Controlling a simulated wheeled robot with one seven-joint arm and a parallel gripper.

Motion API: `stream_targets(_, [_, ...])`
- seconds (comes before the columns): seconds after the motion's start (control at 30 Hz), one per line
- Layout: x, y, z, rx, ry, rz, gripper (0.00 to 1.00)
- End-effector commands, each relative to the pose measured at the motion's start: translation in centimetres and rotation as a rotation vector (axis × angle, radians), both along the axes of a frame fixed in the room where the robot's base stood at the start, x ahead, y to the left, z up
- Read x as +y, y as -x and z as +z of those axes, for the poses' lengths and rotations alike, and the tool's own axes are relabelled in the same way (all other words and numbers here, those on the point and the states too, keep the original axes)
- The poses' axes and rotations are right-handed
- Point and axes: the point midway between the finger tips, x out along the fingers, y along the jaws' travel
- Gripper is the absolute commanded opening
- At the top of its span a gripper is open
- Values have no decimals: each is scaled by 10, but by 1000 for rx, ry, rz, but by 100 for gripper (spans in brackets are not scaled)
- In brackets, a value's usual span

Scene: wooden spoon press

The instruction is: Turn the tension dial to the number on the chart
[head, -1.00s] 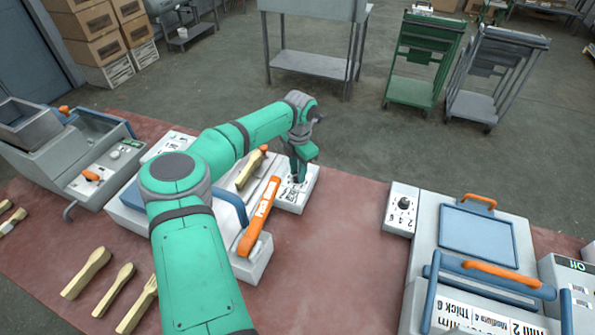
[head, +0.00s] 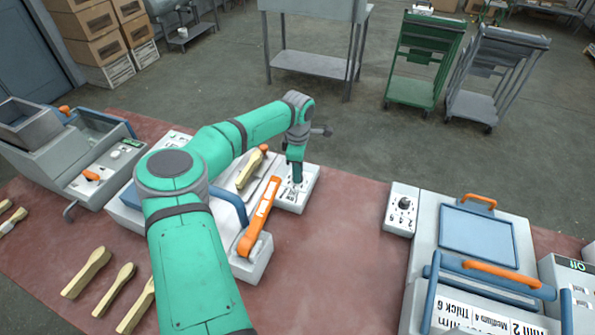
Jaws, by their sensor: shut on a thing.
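My gripper (head: 297,179) points down at the white control panel (head: 291,201) at the right end of the left press. It is shut on a small dial there; the fingers hide most of the dial and I cannot read its setting. Printed marks show on the panel beside the fingertips.
An orange-handled lever (head: 260,215) and a wooden spoon (head: 252,168) are close left of my gripper. Another dial (head: 404,203) sits on the right machine's panel. Several wooden utensils (head: 87,272) lie at the lower left. Red tabletop (head: 335,245) is clear between the machines.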

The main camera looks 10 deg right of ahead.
Motion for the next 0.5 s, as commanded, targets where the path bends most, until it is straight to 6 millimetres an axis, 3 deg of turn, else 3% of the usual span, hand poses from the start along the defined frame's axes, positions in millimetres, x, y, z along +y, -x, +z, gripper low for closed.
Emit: stream_targets(0.5, [1,-3,2,-7,0,-63,2])
